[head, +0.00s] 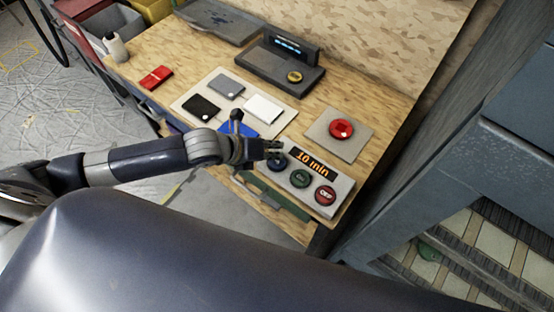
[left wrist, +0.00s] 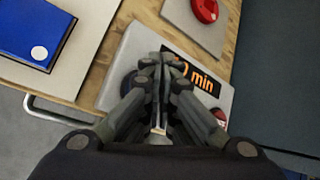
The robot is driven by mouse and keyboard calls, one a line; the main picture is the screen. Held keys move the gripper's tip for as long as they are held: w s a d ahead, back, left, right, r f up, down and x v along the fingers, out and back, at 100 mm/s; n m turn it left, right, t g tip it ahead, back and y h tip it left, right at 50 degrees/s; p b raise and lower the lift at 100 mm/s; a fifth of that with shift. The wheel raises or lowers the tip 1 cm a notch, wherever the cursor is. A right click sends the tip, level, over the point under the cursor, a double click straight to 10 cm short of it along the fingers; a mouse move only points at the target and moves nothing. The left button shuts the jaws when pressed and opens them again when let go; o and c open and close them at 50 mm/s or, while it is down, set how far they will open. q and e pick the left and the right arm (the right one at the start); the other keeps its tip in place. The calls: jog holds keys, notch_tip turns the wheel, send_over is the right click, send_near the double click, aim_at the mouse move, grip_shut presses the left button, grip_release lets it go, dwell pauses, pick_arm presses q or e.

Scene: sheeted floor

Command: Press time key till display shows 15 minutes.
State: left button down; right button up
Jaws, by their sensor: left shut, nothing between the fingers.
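The grey timer panel (head: 338,205) lies on the wooden table near its front right corner. Its display (head: 313,163) reads "10 min" in orange.
A red button (head: 341,128) on a plate stands behind the panel. A board (head: 182,106) with coloured cards lies to the left, near a red box (head: 156,77). A dark device (head: 283,65) stands at the back. A grey cabinet (head: 430,165) bounds the right side.

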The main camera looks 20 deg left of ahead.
dwell(0.7)
pick_arm(q)
jog(key=shift+f, duration=0.1)
jog(key=shift+f, duration=0.3)
jog(key=shift+f, duration=0.45)
dwell(0.5)
jog(key=shift+r, duration=0.1)
jog(key=shift+r+p, duration=0.75)
jog(key=shift+r, duration=0.1)
notch_tip(320, 180, up, 5)
jog(key=p, duration=0.5)
